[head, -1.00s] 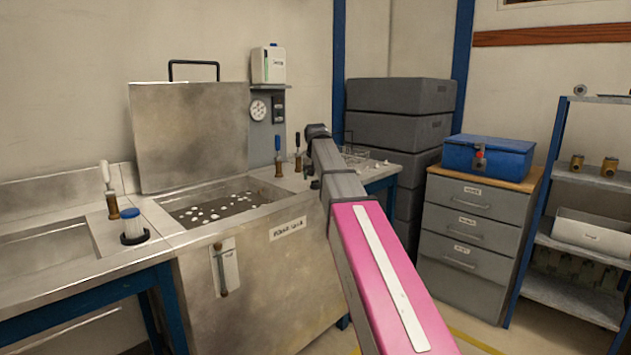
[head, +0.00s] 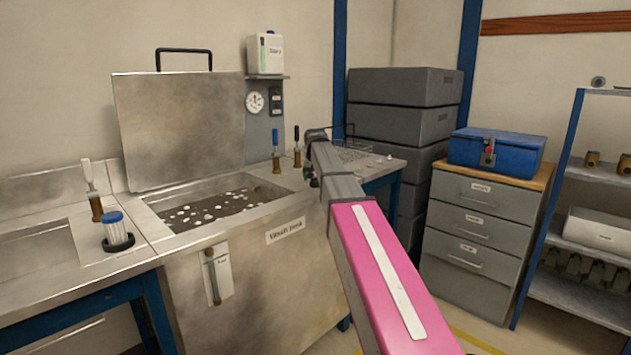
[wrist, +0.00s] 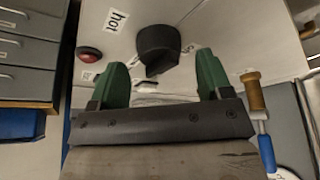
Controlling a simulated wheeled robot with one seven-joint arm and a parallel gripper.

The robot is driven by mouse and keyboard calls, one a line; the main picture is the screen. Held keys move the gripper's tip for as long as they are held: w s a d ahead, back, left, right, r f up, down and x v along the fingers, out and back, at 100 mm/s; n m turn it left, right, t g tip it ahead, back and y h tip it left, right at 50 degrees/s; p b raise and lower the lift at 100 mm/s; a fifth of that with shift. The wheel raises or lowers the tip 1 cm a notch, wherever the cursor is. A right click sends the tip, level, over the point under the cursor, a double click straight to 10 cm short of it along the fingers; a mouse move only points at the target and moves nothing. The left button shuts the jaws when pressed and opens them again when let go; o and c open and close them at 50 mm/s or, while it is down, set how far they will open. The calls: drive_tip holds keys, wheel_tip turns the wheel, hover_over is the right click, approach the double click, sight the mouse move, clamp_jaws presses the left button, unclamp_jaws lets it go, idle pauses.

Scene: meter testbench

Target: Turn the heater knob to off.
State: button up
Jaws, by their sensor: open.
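A black heater knob (wrist: 158,42) with a raised pointer grip shows in the wrist view on a pale panel. The panel carries a "hot" label (wrist: 117,20) beside the knob. My gripper (wrist: 162,64) has two green fingers, spread apart, one on each side below the knob in the picture. Nothing is held between them. Whether the fingertips touch the knob or stop short of it I cannot tell. In the head view the knob and the gripper are not visible; my pink arm covers the right end of the steel tank (head: 260,285).
A red button (wrist: 88,54) sits left of the knob in the wrist view. A blue-handled brass valve (wrist: 255,92) is close to the right finger. In the head view, a blue toolbox (head: 495,152) sits on grey drawers (head: 480,225), and grey crates (head: 405,90) stand behind my arm.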

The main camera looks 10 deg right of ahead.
drive_tip(key=shift+x, duration=1.15)
drive_tip(key=c, duration=0.9)
